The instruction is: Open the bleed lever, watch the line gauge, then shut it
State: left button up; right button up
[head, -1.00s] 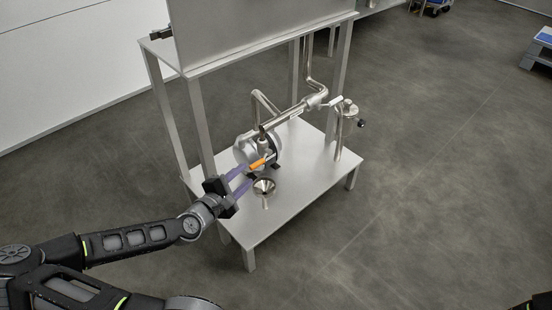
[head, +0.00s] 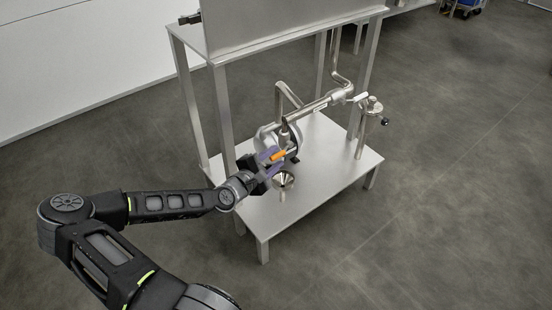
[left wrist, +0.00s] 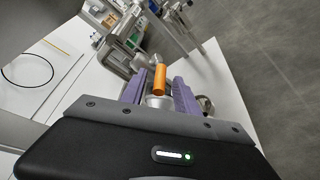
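The bleed lever's orange handle (head: 278,155) sits on a short fitting below the steel pipe, above the lower shelf. My left gripper (head: 271,163) has purple fingers and is at the handle. In the left wrist view the orange handle (left wrist: 159,78) stands between the two spread fingers (left wrist: 158,92), with a gap visible on each side. The gripper is open; whether a finger touches the handle I cannot tell. I cannot make out a gauge face in either view. My right gripper is not in view.
A steel funnel (head: 284,179) stands just below the handle. A round metal pump body (head: 267,138) is behind it. Frame legs (head: 223,115) rise close to my arm.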

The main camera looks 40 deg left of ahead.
pick_arm(q)
jog(key=shift+w+f, duration=0.15)
jog(key=shift+w, duration=0.55)
grip_shut()
dwell(1.0)
